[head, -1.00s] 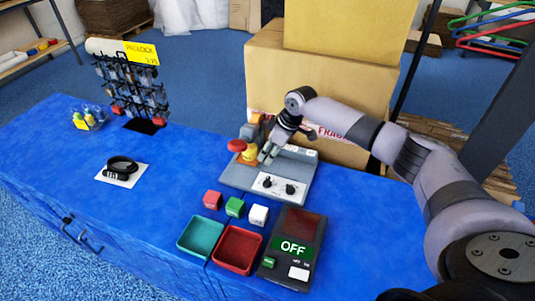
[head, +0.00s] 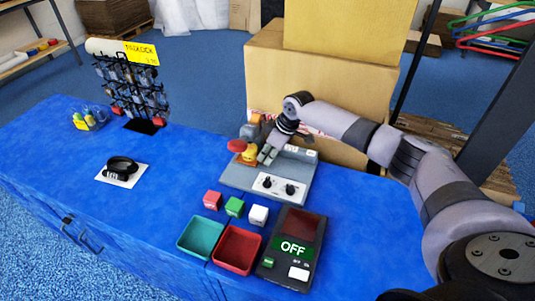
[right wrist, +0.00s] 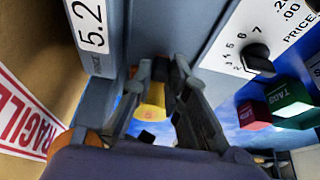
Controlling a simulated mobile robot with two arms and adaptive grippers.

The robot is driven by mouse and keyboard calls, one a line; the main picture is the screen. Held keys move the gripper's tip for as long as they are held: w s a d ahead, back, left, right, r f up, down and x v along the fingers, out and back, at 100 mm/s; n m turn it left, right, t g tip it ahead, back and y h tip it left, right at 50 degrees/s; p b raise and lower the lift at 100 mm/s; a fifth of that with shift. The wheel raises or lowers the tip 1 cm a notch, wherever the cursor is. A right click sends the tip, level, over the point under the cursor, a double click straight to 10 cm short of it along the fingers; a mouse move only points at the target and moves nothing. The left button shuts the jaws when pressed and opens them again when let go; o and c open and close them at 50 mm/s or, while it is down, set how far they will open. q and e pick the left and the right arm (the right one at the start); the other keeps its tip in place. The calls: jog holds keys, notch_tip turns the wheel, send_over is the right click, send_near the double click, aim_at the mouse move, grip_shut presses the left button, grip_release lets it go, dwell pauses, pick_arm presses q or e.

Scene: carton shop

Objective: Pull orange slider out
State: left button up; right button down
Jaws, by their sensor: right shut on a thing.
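A grey device (head: 236,181) with a raised back rail stands on the blue counter (head: 345,205). A yellow-orange piece (head: 250,155), which I take for the orange slider, sits beside a red round knob (head: 237,145). My right gripper (head: 267,154) reaches down to the device from the right. In the right wrist view, the right gripper (right wrist: 164,72) has its fingers close together, shut at the yellow-orange piece (right wrist: 152,103). The exact contact is partly hidden by the fingers. My left gripper is not in view.
Cartons (head: 310,80) stand close behind the device. Red, green and white cubes (head: 235,206), a teal tray (head: 199,237), a red tray (head: 238,250) and a display reading OFF (head: 293,246) lie in front. A padlock rack (head: 132,88) stands left.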

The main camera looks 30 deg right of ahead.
dwell(0.6)
jog(key=shift+s+d, duration=0.2)
jog(key=s+d+p, duration=0.3)
jog(key=s, duration=0.1)
jog(key=s+d+p, duration=0.3)
jog(key=s+d, duration=0.1)
jog(key=shift+d, duration=0.1)
jog(key=c, duration=1.7)
grip_release()
jog(key=shift+s+d, duration=0.1)
jog(key=shift+s, duration=0.05)
jog(key=shift+o, duration=0.7)
